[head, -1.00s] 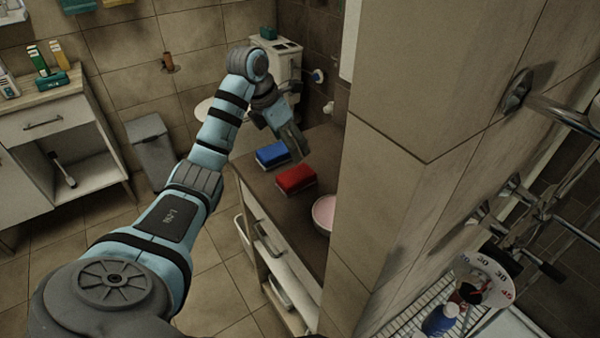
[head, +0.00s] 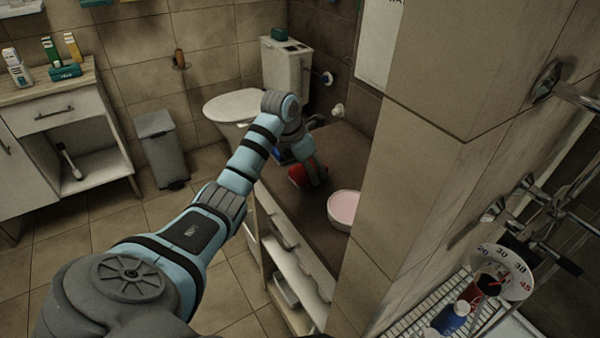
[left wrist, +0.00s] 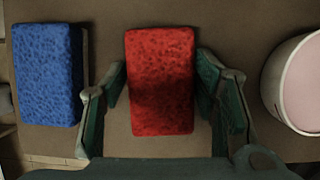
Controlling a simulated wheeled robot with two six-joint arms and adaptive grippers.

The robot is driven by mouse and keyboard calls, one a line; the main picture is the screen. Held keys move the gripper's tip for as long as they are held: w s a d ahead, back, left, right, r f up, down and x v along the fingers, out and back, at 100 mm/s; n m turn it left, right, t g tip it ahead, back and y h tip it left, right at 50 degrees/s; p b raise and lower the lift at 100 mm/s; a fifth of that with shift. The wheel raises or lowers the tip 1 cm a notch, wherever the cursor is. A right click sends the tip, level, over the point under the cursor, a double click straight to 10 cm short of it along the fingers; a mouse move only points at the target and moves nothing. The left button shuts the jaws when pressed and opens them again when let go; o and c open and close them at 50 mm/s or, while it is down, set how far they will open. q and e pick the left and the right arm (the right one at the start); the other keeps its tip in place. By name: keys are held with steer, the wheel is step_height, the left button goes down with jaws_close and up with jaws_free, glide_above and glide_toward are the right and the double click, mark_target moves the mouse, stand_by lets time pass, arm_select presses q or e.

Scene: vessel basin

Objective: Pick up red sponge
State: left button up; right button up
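The red sponge (head: 300,174) lies on the brown counter top (head: 352,150), partly hidden behind my left gripper in the head view. In the left wrist view the red sponge (left wrist: 160,80) lies between the two fingers of my left gripper (left wrist: 162,85). The gripper is open, with a narrow gap at the left finger and the right finger close beside the sponge. In the head view my left gripper (head: 313,172) is at the sponge, pointing down. My right gripper is in neither view.
A blue sponge (left wrist: 47,75) lies just left of the left finger. A bowl with a pink inside (head: 344,208) stands on the counter to the right, near a tiled wall (head: 420,170). A toilet (head: 236,106) stands behind.

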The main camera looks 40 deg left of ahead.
arm_select(q)
steer(key=shift+w+a+f, duration=0.1)
steer(key=shift+w+a, duration=0.05)
steer(key=shift+c, duration=0.7)
steer(key=shift+w, duration=0.15)
steer(key=shift+c, duration=0.2)
steer(key=shift+w+d, duration=0.1)
steer(key=shift+d, duration=0.35)
steer(key=shift+d+r, duration=0.2)
steer(key=shift+d, duration=0.05)
steer(key=shift+c, duration=0.3)
steer(key=shift+r, duration=0.5)
step_height(320, 180, up, 19)
steer(key=p, duration=0.6)
steer(key=shift+s+p, duration=0.2)
steer(key=shift+p, duration=0.1)
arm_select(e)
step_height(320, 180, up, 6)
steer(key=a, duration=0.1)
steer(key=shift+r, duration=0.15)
